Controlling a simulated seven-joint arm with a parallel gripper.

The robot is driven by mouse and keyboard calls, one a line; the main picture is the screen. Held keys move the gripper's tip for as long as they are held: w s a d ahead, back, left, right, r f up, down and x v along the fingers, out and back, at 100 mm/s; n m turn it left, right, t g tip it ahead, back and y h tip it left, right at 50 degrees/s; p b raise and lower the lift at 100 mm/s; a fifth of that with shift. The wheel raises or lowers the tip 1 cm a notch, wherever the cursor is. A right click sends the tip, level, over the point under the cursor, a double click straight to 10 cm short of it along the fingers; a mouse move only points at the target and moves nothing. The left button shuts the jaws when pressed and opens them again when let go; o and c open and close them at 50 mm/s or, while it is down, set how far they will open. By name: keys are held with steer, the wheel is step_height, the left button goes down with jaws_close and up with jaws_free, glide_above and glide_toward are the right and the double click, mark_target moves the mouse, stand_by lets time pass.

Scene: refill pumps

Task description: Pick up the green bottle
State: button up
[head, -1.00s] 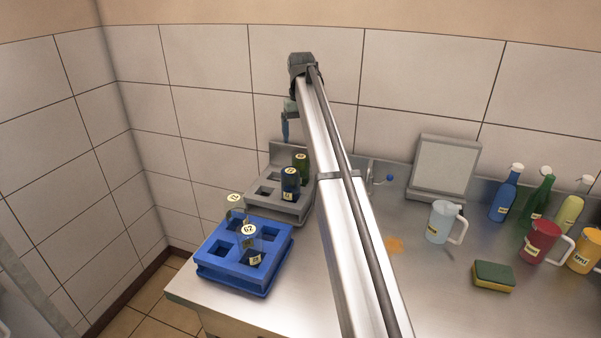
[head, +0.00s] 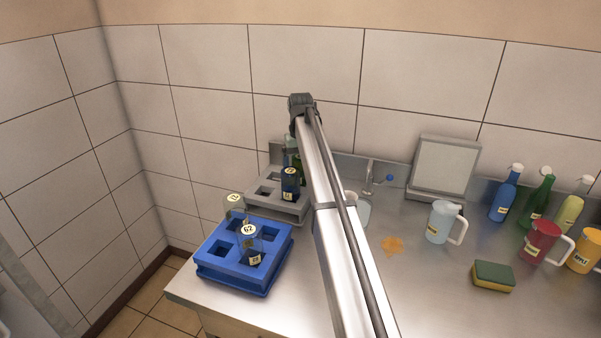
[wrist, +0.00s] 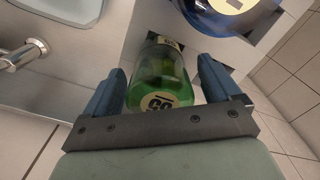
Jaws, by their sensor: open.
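A green bottle (wrist: 160,75) with a pale round label on top shows in the wrist view, between my gripper's two blue fingers. In the head view only a sliver of this green bottle (head: 300,166) shows beside my arm, at the grey rack (head: 262,208). My gripper (wrist: 159,67) is open, with one finger on each side of the bottle. I cannot tell whether the fingers touch it. The arm hides most of the gripper in the head view. A second green bottle (head: 537,200), with a pale pump top, stands at the far right.
A dark blue bottle (head: 290,185) stands close by in the grey rack. A blue rack (head: 236,284) with two clear bottles is nearer. The wall is close behind. A tap (head: 369,176), a sink, a light-blue jug (head: 440,220) and a sponge (head: 493,277) lie to the right.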

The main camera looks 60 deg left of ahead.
steer(key=shift+c, duration=0.4)
steer(key=c, duration=1.1)
steer(key=shift+r, duration=0.1)
steer(key=shift+c, duration=0.2)
step_height(320, 180, up, 24)
stand_by(0.6)
